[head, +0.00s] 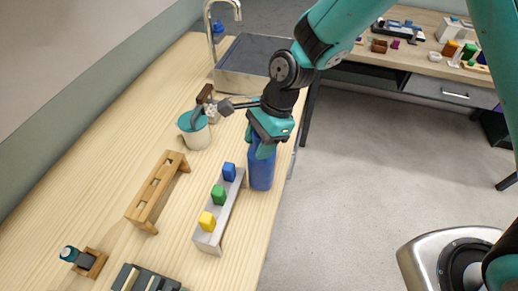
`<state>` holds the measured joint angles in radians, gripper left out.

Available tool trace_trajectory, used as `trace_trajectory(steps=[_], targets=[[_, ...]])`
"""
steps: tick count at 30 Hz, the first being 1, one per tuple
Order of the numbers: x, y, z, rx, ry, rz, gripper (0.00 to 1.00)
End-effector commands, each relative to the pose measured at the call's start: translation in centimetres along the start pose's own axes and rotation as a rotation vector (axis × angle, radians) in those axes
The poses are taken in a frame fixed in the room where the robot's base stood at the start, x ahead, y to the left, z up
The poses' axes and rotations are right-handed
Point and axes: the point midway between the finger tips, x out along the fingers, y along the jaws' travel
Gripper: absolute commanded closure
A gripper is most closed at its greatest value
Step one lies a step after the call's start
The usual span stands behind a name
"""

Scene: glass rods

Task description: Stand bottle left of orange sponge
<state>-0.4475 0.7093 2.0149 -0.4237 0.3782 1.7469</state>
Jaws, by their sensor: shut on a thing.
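A blue bottle (261,172) is upright at the right edge of the near wooden counter, beside a grey rack. My gripper (265,149) is shut on its upper part, and the fingers hide the bottle's top. I cannot tell whether its base touches the counter.
The grey rack (208,239) holds blue, green and yellow blocks. A wooden rack (148,205), a white pot with a teal top (196,135) and a sink (240,82) are on the counter (95,190). The far desk (425,68) is cluttered; open floor (360,170) lies between.

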Motion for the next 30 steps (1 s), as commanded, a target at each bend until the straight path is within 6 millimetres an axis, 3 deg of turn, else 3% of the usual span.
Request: trace_trajectory(steps=[8,20,21,22,24,30], targets=[[3.1,0.1,-1.2,0.001,-0.001,0.002,1.0],[3.6,0.0,-1.5,0.0,-0.001,0.0,1.0],[3.5,0.1,-1.5,0.001,0.0,0.001,0.48],[3.5,0.1,-1.5,0.001,0.0,0.001,0.41],[3.5,0.1,-1.5,0.001,0.0,0.001,0.31],[3.5,0.1,-1.5,0.001,0.0,0.001,0.31]])
